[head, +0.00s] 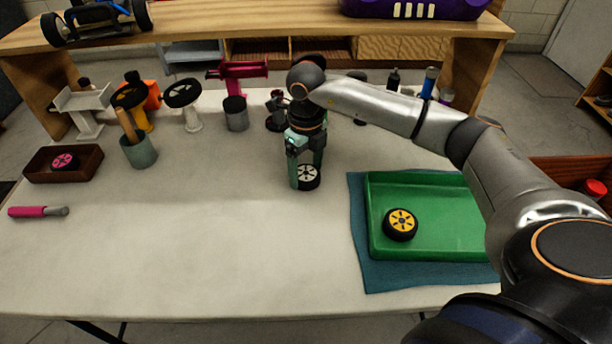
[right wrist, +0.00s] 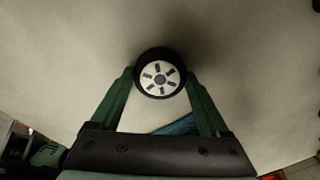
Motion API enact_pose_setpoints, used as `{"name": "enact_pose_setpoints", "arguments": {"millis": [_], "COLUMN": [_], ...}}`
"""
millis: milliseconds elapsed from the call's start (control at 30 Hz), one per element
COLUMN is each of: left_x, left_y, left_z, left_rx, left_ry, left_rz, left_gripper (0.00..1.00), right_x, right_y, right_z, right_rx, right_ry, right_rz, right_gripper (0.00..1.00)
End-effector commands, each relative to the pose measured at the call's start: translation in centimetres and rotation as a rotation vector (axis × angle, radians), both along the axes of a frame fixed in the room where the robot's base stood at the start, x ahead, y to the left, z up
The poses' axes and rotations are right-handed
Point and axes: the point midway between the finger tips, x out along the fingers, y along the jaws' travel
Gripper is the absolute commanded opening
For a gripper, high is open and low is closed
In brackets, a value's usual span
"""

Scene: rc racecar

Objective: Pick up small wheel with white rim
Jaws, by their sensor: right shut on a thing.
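The small wheel with a white rim (head: 308,176) and black tyre is at the middle of the table. My right gripper (head: 306,178) points down and is shut on it, one finger on each side. In the right wrist view the wheel (right wrist: 160,76) sits between the two green fingertips (right wrist: 161,77), its white spoked face toward the camera. I cannot tell whether the wheel still touches the table. My left gripper is not in view.
A green tray (head: 447,246) on a blue cloth (head: 365,270) holds a yellow-rimmed wheel (head: 400,224). A brown box (head: 40,172) with a pink-rimmed wheel (head: 65,161) and a pink-handled tool (head: 38,211) are at left. Stands and cups line the back. The front left table is clear.

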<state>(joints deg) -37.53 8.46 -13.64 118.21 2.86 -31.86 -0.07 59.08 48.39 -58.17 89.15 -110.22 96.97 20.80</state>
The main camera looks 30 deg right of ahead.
Motion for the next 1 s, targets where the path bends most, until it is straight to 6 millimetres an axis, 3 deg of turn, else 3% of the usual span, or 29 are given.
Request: {"name": "enact_pose_setpoints", "arguments": {"millis": [33, 267, 633, 833, 1000], "left_x": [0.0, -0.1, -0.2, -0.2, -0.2], "left_y": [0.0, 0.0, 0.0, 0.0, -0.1], "left_z": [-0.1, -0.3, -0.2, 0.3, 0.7], "left_rx": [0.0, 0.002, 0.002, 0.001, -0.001], "left_ry": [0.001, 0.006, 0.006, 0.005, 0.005], "left_rz": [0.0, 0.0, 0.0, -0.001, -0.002], "left_gripper": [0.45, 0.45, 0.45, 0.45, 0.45], "right_x": [0.0, 0.0, 0.1, 0.1, 1.9], "right_y": [0.0, 0.0, 0.0, 0.0, 2.8], "right_z": [0.0, 0.0, 0.7, 3.5, 7.1], "right_rx": [0.0, 0.0, -0.001, 0.0, 0.004], "right_ry": [-0.001, -0.001, -0.002, -0.004, -0.007], "right_rz": [0.0, 0.0, 0.0, 0.0, 0.005], "right_gripper": [0.49, 0.25, 0.24, 0.24, 0.24]}}
